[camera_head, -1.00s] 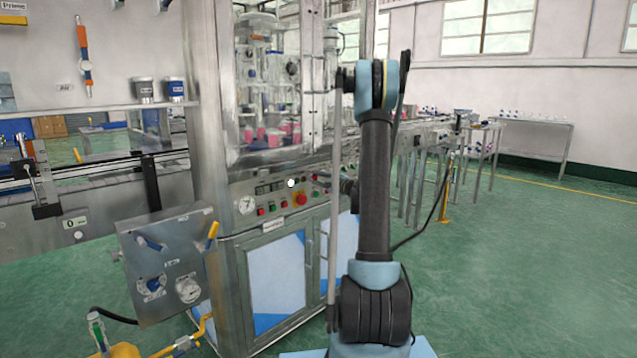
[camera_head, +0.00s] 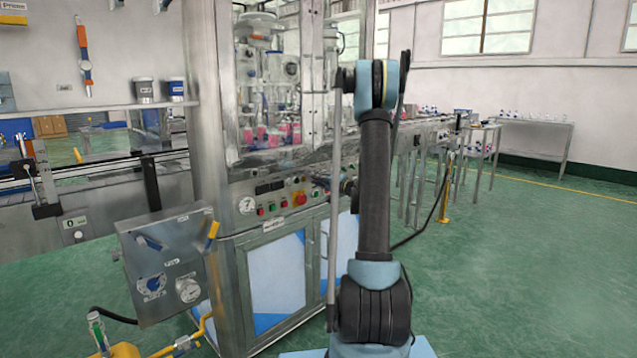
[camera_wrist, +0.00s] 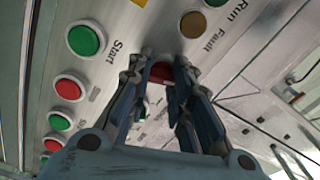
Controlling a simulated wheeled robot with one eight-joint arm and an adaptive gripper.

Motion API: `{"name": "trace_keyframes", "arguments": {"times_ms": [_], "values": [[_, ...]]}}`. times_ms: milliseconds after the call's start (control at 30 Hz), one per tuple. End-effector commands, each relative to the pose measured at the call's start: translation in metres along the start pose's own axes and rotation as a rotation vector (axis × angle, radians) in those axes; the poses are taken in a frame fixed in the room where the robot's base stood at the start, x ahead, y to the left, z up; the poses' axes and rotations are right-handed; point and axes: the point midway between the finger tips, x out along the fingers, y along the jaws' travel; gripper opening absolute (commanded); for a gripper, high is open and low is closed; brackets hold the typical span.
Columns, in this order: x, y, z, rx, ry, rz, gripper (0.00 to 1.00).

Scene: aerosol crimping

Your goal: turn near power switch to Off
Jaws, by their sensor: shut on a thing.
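The machine's control panel (camera_head: 270,200) shows in the head view, with a red round knob, small buttons and a gauge. In the wrist view my gripper (camera_wrist: 160,82) reaches to the panel face, with its two fingers on either side of a red part, which I take to be the near power switch (camera_wrist: 160,72). The fingers are shut on it. They hide most of it, and I cannot read its label or setting. In the head view my gripper (camera_head: 321,188) is small at the panel's right end, partly hidden behind my arm.
In the wrist view a green Start button (camera_wrist: 86,40) and a red button (camera_wrist: 69,88) lie left of my fingers. Run and Fault lamps (camera_wrist: 193,24) lie above right. In the head view a grey control box (camera_head: 165,265) stands front left. Open green floor lies right.

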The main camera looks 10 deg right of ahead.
Motion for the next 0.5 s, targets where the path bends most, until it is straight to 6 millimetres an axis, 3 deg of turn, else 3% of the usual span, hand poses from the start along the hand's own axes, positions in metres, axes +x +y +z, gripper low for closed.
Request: {"name": "trace_keyframes", "arguments": {"times_ms": [500], "values": [[0.0001, -0.0001, 0.0016, -0.201, -0.003, -0.001, 0.00]]}}
